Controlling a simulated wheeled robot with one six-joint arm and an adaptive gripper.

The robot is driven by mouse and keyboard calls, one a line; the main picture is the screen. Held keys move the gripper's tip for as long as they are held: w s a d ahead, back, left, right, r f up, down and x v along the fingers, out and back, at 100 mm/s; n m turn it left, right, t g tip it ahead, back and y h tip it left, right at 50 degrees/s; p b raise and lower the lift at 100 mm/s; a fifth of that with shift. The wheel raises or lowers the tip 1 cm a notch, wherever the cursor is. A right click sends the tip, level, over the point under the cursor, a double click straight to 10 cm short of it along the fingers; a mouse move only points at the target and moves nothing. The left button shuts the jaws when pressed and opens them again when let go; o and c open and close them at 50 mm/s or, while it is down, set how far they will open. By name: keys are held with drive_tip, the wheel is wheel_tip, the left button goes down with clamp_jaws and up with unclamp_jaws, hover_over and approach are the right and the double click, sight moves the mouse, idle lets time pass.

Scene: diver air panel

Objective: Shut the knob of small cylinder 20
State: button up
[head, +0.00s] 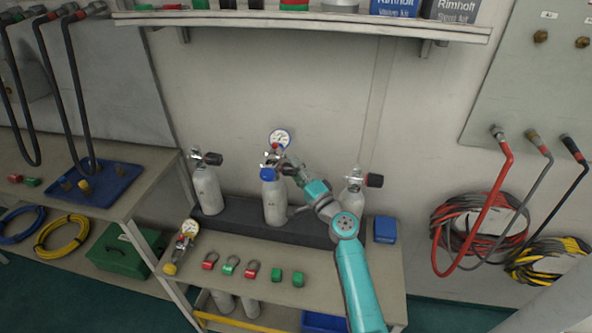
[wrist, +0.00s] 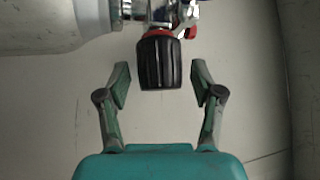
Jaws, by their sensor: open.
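Three small grey cylinders stand in a dark rack: a left one (head: 207,191), a middle one (head: 274,200) with a blue collar and a pressure gauge (head: 279,139), and a right one (head: 351,205). I cannot read their numbers. My gripper (head: 292,172) is at the middle cylinder's valve. In the wrist view a black ribbed knob (wrist: 159,62) with a red ring points toward my gripper (wrist: 160,82). The open fingertips are on either side of the knob's end, with gaps on both sides. The cylinder body (wrist: 50,25) shows at upper left.
On the bench lie red and green tags (head: 230,265) and a second gauge (head: 188,228). A blue box (head: 385,229) sits right of the rack. A shelf (head: 300,24) overhangs above. Hoses hang at left and right. The right cylinder stands close to my arm.

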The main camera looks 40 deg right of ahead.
drive_tip(key=c, duration=1.1)
drive_tip(key=shift+c, duration=0.2)
drive_tip(key=shift+m+g, duration=0.6)
drive_tip(key=shift+g, duration=0.1)
drive_tip(key=o, duration=1.1)
drive_tip(key=shift+o, duration=0.2)
drive_tip(key=shift+s, duration=0.1)
drive_tip(key=s+a+f, duration=0.1)
drive_tip(key=s, duration=1)
drive_tip(key=shift+s+a+f, duration=0.15)
drive_tip(key=shift+s+f, duration=0.15)
drive_tip(key=shift+s, duration=0.05)
